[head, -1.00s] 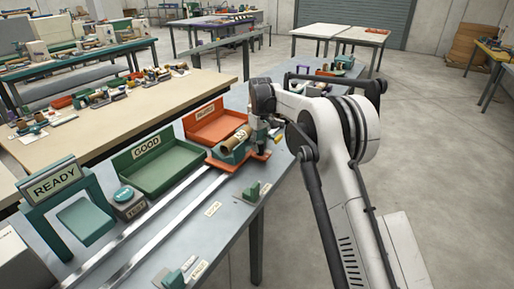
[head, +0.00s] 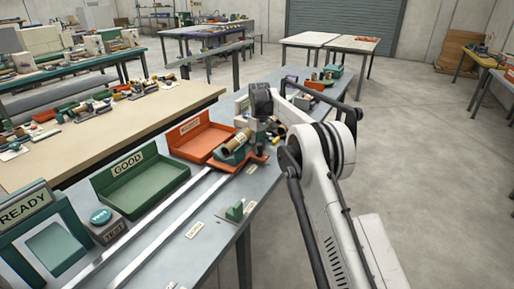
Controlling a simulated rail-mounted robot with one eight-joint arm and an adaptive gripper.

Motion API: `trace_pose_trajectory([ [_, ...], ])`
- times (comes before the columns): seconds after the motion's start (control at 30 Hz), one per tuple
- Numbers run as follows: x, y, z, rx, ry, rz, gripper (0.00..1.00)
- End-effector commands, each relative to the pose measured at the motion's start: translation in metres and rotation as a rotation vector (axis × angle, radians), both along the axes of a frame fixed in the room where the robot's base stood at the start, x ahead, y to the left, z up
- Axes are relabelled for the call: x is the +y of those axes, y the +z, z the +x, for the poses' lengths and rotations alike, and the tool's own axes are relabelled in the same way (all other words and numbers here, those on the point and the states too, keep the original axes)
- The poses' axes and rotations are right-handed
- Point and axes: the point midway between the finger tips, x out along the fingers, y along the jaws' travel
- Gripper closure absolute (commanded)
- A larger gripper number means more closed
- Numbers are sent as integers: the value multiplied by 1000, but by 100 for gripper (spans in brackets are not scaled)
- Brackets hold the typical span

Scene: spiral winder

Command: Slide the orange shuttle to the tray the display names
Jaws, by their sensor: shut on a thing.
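The orange shuttle (head: 227,164) sits on the rails, in front of the orange tray (head: 188,150) and reaching past its right end. It carries a green cradle with a brown tube (head: 236,142) lying on it. My gripper (head: 262,146) is down at the shuttle's right side and shut on it; its fingertips are largely hidden. The green tray (head: 150,183), labelled GOOD, stands left of the orange tray, whose label is too small to read surely. The green-framed display (head: 52,246) at the left has a READY sign on top; its screen looks plain green.
Two pale rails (head: 150,235) run along the bench from the lower left to the shuttle. A teal button (head: 100,216) on a box marked TEST stands between display and green tray. Small parts lie farther along the bench.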

Motion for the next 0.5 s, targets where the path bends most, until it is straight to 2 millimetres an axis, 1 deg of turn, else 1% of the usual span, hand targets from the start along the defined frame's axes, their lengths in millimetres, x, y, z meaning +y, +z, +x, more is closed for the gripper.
trace_pose_trajectory([
  [0.03, -1, 2, 3, -11, -2, 1, 100],
  [0.13, -1, 2, 3, -11, -2, 1, 100],
  [0.17, -1, 2, 3, -13, -2, 0, 71],
  [0.27, -2, 2, 3, -11, -2, 1, 58],
  [0.5, -1, 1, 2, -8, -2, 0, 57],
])
